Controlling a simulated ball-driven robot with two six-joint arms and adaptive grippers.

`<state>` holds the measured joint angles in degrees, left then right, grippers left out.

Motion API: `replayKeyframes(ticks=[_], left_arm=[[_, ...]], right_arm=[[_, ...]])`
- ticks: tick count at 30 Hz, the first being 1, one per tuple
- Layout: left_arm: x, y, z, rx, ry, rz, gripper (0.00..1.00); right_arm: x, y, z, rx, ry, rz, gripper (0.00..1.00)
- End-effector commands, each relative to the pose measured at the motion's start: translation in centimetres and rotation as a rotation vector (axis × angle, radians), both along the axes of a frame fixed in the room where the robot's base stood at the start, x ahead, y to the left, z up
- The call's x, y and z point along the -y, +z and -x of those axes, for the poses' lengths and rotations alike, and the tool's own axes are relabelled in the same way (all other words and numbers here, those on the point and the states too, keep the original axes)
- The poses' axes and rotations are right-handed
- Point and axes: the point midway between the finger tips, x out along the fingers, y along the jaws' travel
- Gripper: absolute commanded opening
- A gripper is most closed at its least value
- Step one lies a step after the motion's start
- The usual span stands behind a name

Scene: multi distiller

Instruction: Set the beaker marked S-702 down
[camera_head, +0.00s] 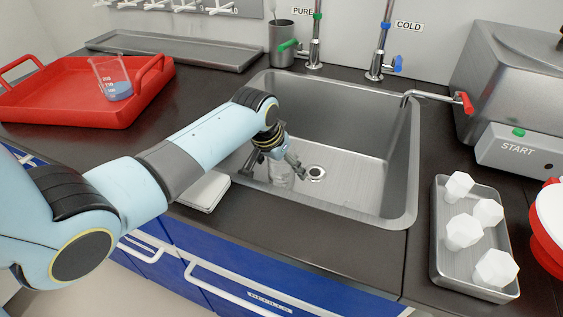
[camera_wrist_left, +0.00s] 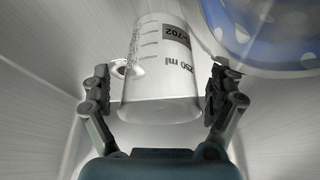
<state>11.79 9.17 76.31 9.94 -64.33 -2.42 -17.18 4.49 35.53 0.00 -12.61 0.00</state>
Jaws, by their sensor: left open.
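The clear glass beaker marked S-702 (camera_wrist_left: 160,75) is in the sink (camera_head: 345,168), near the drain. It looks empty. In the head view the beaker (camera_head: 280,174) shows faintly below my left wrist. My left gripper (camera_head: 275,170) is open. In the left wrist view its two fingers (camera_wrist_left: 160,88) stand on either side of the beaker, with a visible gap at the left finger and a narrow one at the right. I cannot tell whether the beaker rests fully on the sink floor. My right gripper is not in view.
A red tray (camera_head: 60,112) at left holds a beaker of blue liquid (camera_head: 111,80). Sink walls surround my gripper. Taps (camera_head: 384,40) stand behind. A metal tray (camera_head: 440,235) with white pieces lies at right. A round blue spotted shape (camera_wrist_left: 265,30) is unclear.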

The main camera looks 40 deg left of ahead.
Motion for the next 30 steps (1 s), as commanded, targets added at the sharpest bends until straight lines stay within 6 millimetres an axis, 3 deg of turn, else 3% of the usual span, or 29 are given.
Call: replayKeyframes(ticks=[5, 15, 19, 30], left_arm=[[0.0, 1.2, 0.3, 0.001, 0.0, 0.0, 0.93], [-0.1, 8.2, 3.1, 0.003, -0.001, -0.001, 0.93], [0.0, 10.1, 4.0, 0.001, -0.001, 0.0, 0.93], [0.0, 11.3, 4.6, 0.0, 0.001, 0.0, 0.93]], right_arm=[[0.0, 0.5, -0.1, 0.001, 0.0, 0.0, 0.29], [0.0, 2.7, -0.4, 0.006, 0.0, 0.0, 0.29], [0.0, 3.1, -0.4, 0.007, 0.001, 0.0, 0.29], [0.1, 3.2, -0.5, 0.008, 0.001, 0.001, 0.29]])
